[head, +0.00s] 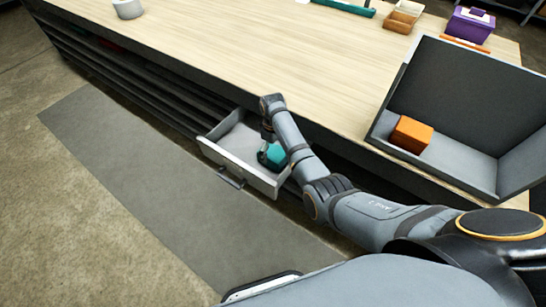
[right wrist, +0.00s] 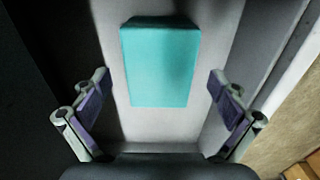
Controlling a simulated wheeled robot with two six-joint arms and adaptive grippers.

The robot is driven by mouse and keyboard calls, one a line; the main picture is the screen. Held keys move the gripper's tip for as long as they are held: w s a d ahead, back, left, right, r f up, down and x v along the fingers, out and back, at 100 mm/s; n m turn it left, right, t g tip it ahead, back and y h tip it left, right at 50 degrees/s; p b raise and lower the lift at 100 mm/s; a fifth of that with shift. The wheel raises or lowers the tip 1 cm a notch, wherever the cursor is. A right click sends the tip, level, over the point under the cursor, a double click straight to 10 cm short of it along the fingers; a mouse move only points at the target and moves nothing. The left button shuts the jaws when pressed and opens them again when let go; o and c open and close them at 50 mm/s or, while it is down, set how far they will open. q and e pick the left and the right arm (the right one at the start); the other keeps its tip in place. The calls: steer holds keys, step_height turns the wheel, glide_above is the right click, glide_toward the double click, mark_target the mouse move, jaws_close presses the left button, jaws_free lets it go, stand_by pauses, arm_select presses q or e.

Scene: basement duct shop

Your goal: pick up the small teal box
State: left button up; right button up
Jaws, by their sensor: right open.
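The small teal box (head: 277,155) lies inside an open grey drawer (head: 243,170) under the workbench, partly hidden by my right arm in the head view. In the right wrist view the teal box (right wrist: 161,62) lies on the drawer floor, ahead of and between the fingers. My right gripper (head: 267,150) is over the drawer, pointing down. In the right wrist view the right gripper (right wrist: 161,105) is open, one finger on each side, with clear space between each finger and the box. My left gripper does not show.
The workbench top (head: 230,40) is mostly bare. A large dark open bin (head: 455,85) at right holds an orange box (head: 411,134). A purple box (head: 469,25), a wooden tray (head: 402,16) and a tape roll (head: 128,9) stand further back. A dark mat (head: 150,180) covers the floor in front.

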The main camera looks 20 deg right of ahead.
step_height(320, 180, down, 2)
steer(key=shift+f, duration=0.1)
steer(key=c, duration=1.4)
step_height(320, 180, up, 4)
steer(key=p, duration=0.4)
steer(key=shift+w+r, duration=0.1)
steer(key=shift+r, duration=0.15)
steer(key=s+r+p, duration=0.1)
steer(key=r+p, duration=0.1)
steer(key=p, duration=0.2)
steer(key=s+r+p, duration=0.1)
steer(key=s+p, duration=0.1)
steer(key=p, duration=0.2)
steer(key=s+r+p, duration=0.2)
steer(key=p, duration=0.3)
steer(key=shift+a+r, duration=0.25)
steer(key=shift+r, duration=0.1)
steer(key=s+r+p, duration=0.3)
steer(key=s+p, duration=0.6)
steer(key=p, duration=0.3)
steer(key=shift+a, duration=0.4)
